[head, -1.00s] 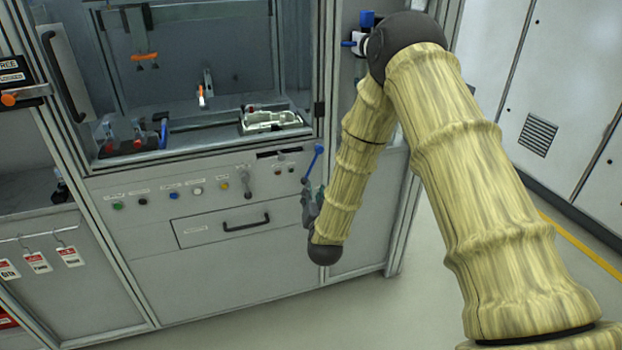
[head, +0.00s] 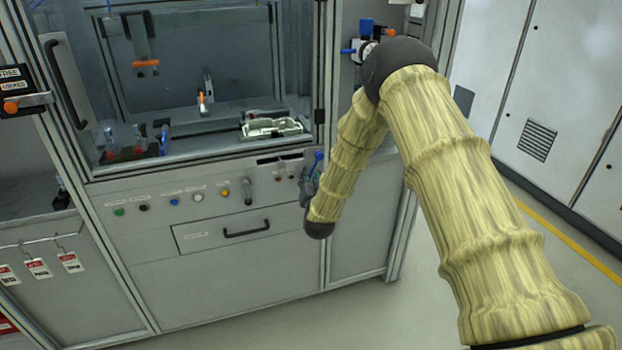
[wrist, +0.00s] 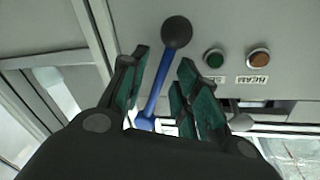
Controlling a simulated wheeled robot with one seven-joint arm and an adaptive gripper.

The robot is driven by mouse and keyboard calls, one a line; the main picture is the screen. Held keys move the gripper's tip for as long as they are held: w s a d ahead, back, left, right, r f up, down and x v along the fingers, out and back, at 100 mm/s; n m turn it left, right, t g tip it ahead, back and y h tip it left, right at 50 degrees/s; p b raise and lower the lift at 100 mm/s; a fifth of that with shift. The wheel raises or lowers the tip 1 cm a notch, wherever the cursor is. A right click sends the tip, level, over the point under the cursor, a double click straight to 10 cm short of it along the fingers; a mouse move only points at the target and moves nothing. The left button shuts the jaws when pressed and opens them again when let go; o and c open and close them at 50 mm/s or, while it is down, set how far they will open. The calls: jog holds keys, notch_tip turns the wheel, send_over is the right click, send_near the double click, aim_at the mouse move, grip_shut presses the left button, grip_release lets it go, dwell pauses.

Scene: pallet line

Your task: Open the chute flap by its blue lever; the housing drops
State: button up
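The blue lever (head: 318,158) is on the front panel of the cell, at the right of the button row. In the wrist view its blue shaft (wrist: 158,90) slants up to a dark ball knob (wrist: 177,32). My gripper (wrist: 163,62) is open, with teal-padded fingers on either side of the shaft; a gap shows at the left, and contact at the right cannot be told. In the head view my gripper (head: 309,188) is at the lever, partly hidden by my arm. A pale metal part, perhaps the housing (head: 272,127), sits inside the cell. I cannot make out the flap clearly.
A green button (wrist: 214,58) and an orange button (wrist: 258,60) are right of the lever. A drawer handle (head: 246,229) juts out lower left of my gripper. A cell frame post (head: 325,80) rises near my arm. The floor at the right is clear.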

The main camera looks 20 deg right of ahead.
grip_shut()
jog(key=shift+d+f, duration=0.1)
dwell(0.5)
jog(key=d+n+t+y+b, duration=0.1)
jog(key=d+n+b, duration=0.4)
jog(key=n, duration=0.5)
jog(key=shift+w+d+t, duration=0.15)
jog(key=shift+d+t, duration=0.25)
jog(key=shift+d, duration=0.2)
jog(key=shift+d+n, duration=0.15)
jog(key=shift+n, duration=0.25)
dwell(0.5)
grip_release()
